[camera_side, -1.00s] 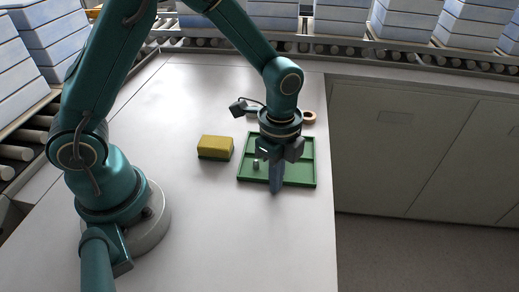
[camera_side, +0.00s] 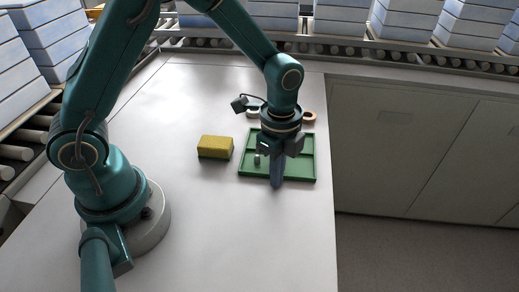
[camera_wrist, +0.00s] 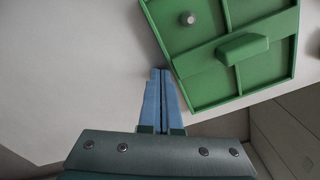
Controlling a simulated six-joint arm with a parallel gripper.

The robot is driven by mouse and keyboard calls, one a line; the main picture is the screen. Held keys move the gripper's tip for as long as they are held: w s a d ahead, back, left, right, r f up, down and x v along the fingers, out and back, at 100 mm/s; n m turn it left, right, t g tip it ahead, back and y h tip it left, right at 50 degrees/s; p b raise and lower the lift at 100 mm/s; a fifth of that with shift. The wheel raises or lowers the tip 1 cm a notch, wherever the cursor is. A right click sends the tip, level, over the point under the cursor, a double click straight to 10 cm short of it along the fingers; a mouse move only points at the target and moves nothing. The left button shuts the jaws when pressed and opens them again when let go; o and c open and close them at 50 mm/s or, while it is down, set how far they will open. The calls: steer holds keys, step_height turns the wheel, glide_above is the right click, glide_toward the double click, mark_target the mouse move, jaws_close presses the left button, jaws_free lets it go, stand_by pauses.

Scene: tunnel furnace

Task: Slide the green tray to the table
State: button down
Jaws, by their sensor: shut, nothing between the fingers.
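The green tray (camera_side: 303,178) lies flat on the pale table near its right edge. In the wrist view the tray (camera_wrist: 195,47) shows dividers, a raised green block (camera_wrist: 242,48) and a small grey cylinder (camera_wrist: 187,18) in one compartment. The cylinder also shows in the side view (camera_side: 257,160). My gripper (camera_side: 277,184) points down at the tray's near side and hides part of it. Its blue fingers are shut and empty. In the wrist view the fingertips (camera_wrist: 161,72) are just beside the tray's corner; I cannot tell if they touch it.
A yellow sponge-like block (camera_side: 215,147) sits left of the tray. An orange ring (camera_side: 309,117) and a pale ring-like item (camera_side: 253,111) lie behind it. The table (camera_side: 240,240) is clear in front. Rollers with stacked boxes (camera_side: 402,18) run along the back.

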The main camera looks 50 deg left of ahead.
steer(key=shift+s+d, duration=0.4)
step_height(320, 180, up, 10)
stand_by(0.6)
stand_by(0.6)
